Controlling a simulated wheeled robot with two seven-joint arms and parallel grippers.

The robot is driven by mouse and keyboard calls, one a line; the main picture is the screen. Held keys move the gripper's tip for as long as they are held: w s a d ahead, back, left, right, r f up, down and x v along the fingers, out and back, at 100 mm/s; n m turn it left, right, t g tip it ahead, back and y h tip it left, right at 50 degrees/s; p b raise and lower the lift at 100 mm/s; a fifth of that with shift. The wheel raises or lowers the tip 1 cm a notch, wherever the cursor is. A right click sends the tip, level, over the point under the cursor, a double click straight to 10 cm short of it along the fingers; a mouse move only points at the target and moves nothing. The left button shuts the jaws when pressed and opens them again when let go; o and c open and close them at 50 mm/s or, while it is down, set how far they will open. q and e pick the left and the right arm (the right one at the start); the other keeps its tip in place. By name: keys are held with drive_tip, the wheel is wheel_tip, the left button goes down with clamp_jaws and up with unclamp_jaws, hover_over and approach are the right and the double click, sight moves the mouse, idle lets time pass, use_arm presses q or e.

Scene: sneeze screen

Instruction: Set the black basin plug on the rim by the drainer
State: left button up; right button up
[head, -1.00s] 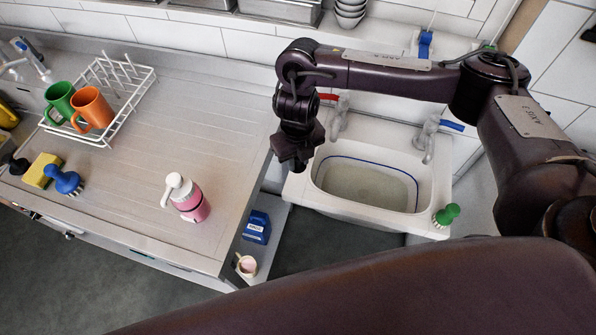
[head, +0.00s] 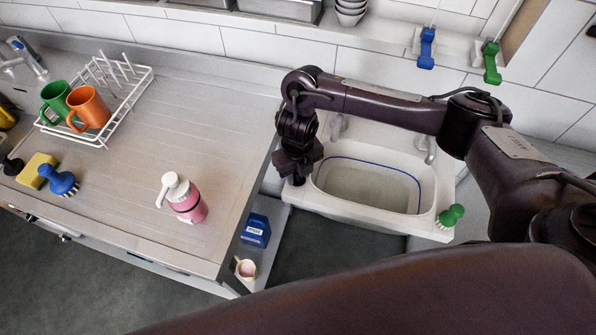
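The white basin (head: 424,222) stands right of the metal drainer (head: 150,160), with a blue line around the inside of its bowl. My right gripper (head: 296,176) points down over the basin's left rim, on the side by the drainer. A small dark shape shows under it at the rim; I cannot tell whether this is the black basin plug or the fingertips. The arm hides the finger gap, so I cannot tell open from shut. No plug shows clearly in the bowl. My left gripper is not in view.
A pink pump bottle (head: 186,199) stands near the drainer's right part. A green brush (head: 451,215) is on the basin's right front corner. A blue box (head: 256,230) and a cup (head: 246,269) sit low between drainer and basin. A rack (head: 128,95) holds mugs.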

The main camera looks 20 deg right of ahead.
drive_tip(key=shift+o, duration=1.3)
drive_tip(key=shift+w+r+p, duration=0.1)
drive_tip(key=shift+r+p, duration=0.2)
drive_tip(key=shift+r, duration=0.25)
wheel_tip(320, 180, up, 11)
drive_tip(key=p, duration=0.1)
drive_tip(key=shift+r, duration=0.15)
